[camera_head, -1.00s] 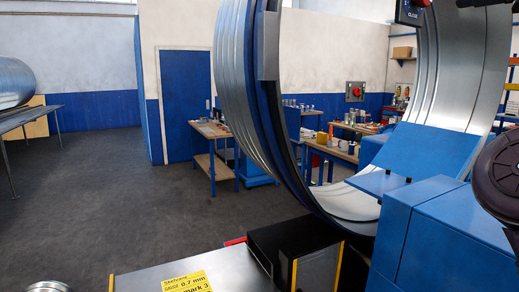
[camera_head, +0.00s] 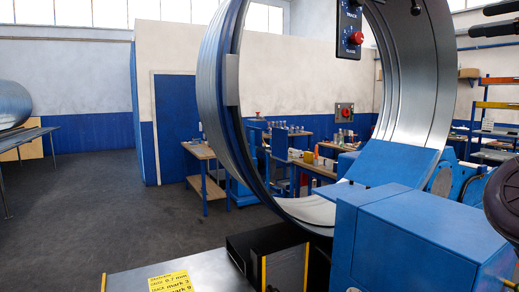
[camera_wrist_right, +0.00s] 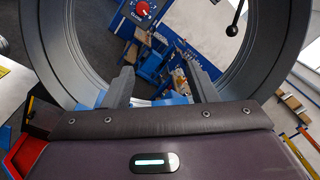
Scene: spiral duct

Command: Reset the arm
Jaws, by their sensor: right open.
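My right gripper (camera_head: 476,22) shows at the top right edge of the head view as two dark fingers, apart and with nothing between them. In the right wrist view its two grey fingers (camera_wrist_right: 163,82) are also apart and empty. They point toward the opening of the large ribbed metal duct ring (camera_wrist_right: 80,62). In the head view the ring (camera_head: 216,100) stands upright on the blue machine (camera_head: 405,240), to the left of the gripper. My left gripper is in neither view.
A control box with a red button (camera_head: 354,38) hangs at the ring's top; it also shows in the wrist view (camera_wrist_right: 143,9). Workbenches (camera_head: 204,153) stand behind the ring. A shelf rack (camera_head: 490,105) is at right. Open floor (camera_head: 110,200) lies left.

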